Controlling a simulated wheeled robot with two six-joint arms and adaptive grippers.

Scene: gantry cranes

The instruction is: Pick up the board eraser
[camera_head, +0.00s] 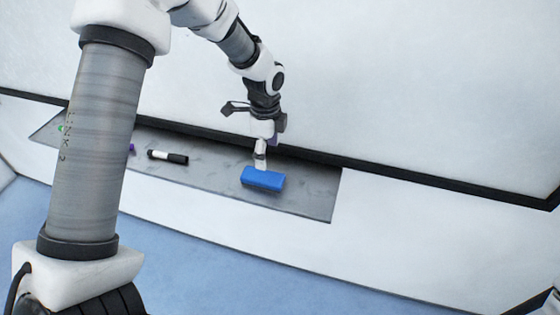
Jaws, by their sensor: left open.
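The board eraser (262,179) is a blue block lying on the grey tray (305,193) below the whiteboard, right of the tray's middle. My left gripper (260,166) points down right above the eraser, at its back edge. It is open. The fingertips look close to the eraser's top, but I cannot tell whether they touch it. My right gripper does not show in the head view.
A black marker with a white end (168,157) lies on the tray left of the eraser. A purple marker end (132,148) and a green one (61,128) show around my left arm. The whiteboard's black bottom frame (400,176) runs behind the tray. The tray's right end is bare.

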